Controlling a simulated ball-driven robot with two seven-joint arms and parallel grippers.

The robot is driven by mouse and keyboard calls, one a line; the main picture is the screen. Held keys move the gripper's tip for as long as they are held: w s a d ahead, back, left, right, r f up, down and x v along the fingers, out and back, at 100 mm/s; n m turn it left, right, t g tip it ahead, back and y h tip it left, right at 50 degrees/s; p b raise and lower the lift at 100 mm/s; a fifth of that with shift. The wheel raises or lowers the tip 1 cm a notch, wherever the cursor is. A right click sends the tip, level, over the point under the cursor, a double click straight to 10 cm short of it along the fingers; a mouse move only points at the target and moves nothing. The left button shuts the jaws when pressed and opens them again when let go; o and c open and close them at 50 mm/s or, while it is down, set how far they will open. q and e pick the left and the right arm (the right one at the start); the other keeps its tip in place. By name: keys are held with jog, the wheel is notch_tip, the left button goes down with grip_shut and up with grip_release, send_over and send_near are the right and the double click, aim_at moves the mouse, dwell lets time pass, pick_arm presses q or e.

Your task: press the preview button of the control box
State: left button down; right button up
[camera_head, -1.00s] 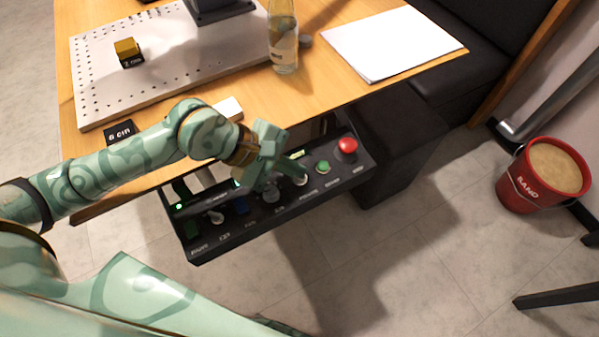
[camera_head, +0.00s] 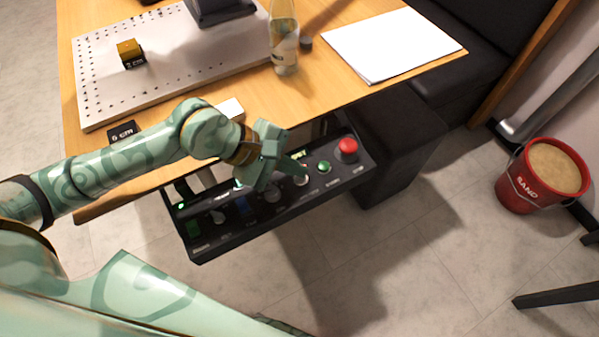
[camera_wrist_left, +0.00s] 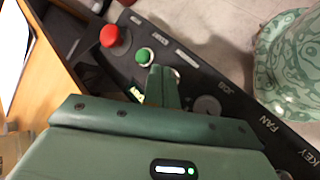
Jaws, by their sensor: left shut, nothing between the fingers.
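The black control box (camera_head: 225,241) hangs below the front edge of the table, with its row of controls facing up. My left gripper (camera_head: 303,170) is shut and empty, with its fingertips over the pale preview button (camera_head: 301,181). In the left wrist view my left fingertips (camera_wrist_left: 164,72) hide most of that button, and a pale edge (camera_wrist_left: 176,73) shows beside them. I cannot tell whether they touch it. The green button (camera_head: 323,167) and the red stop button (camera_head: 347,147) are to the right. A grey knob labelled JOB (camera_wrist_left: 207,105) is on the other side. My right gripper is not in view.
The wooden table (camera_head: 302,103) holds a perforated plate (camera_head: 180,75), a glass bottle (camera_head: 284,45), white paper (camera_head: 393,45) and a small dark block marked 6 cm (camera_head: 123,132). A red sand bucket (camera_head: 523,190) stands on the floor at right. The floor before the box is clear.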

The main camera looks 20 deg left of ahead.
pick_arm(q)
jog(key=shift+r, duration=0.4)
jog(key=shift+f, duration=0.1)
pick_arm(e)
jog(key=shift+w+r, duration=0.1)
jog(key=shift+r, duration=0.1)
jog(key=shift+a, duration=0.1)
pick_arm(q)
notch_tip(320, 180, up, 6)
jog(key=p, duration=0.5)
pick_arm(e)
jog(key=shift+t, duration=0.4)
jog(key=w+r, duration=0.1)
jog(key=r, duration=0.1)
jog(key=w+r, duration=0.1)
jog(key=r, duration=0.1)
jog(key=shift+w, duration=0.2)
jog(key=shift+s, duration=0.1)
